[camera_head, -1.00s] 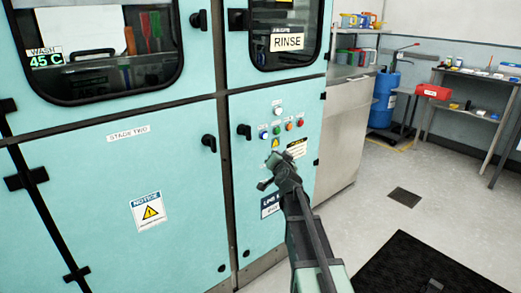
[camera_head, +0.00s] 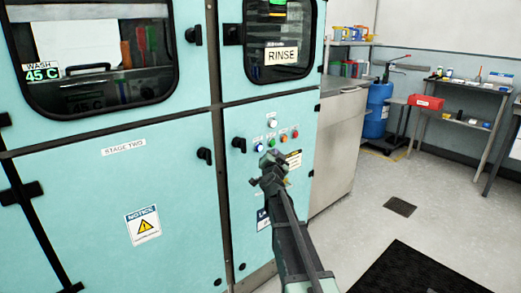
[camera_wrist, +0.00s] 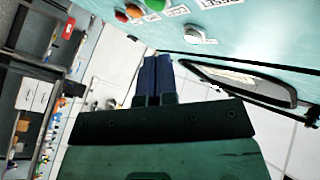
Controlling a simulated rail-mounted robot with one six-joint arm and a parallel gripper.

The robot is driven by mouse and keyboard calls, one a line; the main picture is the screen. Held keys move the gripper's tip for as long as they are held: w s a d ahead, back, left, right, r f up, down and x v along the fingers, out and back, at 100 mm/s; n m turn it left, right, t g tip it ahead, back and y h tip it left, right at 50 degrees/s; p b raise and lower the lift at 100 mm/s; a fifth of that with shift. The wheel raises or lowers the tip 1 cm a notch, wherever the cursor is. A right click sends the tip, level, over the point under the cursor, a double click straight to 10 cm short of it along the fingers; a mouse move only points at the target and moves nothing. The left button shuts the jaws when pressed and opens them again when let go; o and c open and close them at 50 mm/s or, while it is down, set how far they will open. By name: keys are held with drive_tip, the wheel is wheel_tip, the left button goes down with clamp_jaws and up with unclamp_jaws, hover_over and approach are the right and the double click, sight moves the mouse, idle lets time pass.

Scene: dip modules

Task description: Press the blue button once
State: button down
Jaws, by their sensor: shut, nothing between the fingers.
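The blue button (camera_head: 259,147) is at the left end of a row of small buttons on the teal machine front in the head view. I cannot make it out in the wrist view. My gripper (camera_head: 267,158) is just below and right of it in the picture; the gap in depth is hard to judge. In the wrist view my gripper (camera_wrist: 158,77) has its two dark blue fingers together, with nothing between them. The green button (camera_head: 271,142) is right of the blue one and also shows at the top of the wrist view (camera_wrist: 155,4).
Orange (camera_head: 283,136) and red (camera_head: 295,134) buttons continue the row, and a white button (camera_head: 272,123) sits above it. Black door handles (camera_head: 239,144) stick out to the left. A steel counter (camera_head: 338,150) stands right of the machine. The floor (camera_head: 365,195) there is mostly clear.

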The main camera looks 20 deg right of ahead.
drive_tip(key=shift+w+a, duration=0.2)
drive_tip(key=shift+w, duration=0.5)
drive_tip(key=shift+w+a, duration=0.25)
drive_tip(key=shift+w, duration=0.4)
drive_tip(key=shift+w+a, duration=0.2)
drive_tip(key=shift+w, duration=0.5)
idle(0.4)
drive_tip(key=shift+w+a, duration=0.15)
drive_tip(key=shift+w, duration=0.25)
drive_tip(key=shift+w+a, duration=0.15)
drive_tip(key=shift+w, duration=0.25)
idle(0.5)
drive_tip(key=shift+s+d, duration=0.25)
drive_tip(key=shift+s, duration=0.55)
drive_tip(key=s, duration=0.1)
drive_tip(key=s+d, duration=0.1)
drive_tip(key=s, duration=0.2)
drive_tip(key=shift+s+d, duration=0.3)
drive_tip(key=shift+s, duration=0.1)
